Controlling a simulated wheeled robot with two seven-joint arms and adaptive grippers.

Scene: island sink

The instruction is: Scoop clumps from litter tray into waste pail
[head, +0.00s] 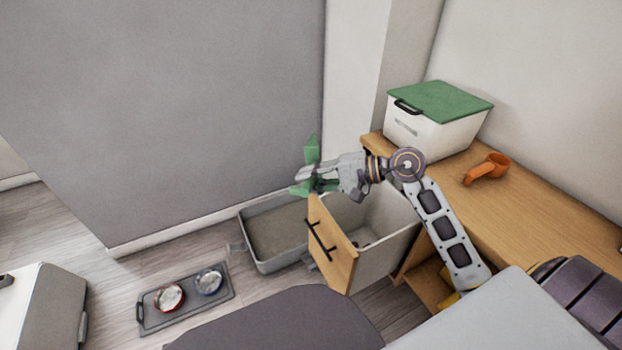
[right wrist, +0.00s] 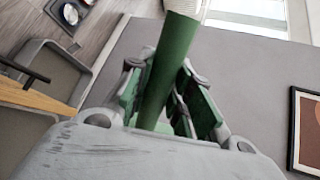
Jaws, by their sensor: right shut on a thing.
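My right gripper (head: 310,172) is shut on a green rod-like handle (right wrist: 172,65), which passes between its green-padded fingers in the right wrist view. A whitish part shows at the handle's far end; its shape is cut off by the frame edge. The gripper is in the air above the grey litter tray (head: 243,240) and the pulled-out wooden-fronted drawer (head: 330,245). The tray lies on the floor left of the drawer and holds a grey-brown fill; clumps cannot be made out. A pale bin (head: 388,258) sits behind the drawer front, its inside partly visible. My left gripper is out of view.
A white box with a green lid (head: 440,98) and an orange scoop-like cup (head: 487,168) stand on the wooden counter (head: 530,215). A dark tray (head: 190,318) with two bowls lies on the floor. A grey wall rises behind the litter tray.

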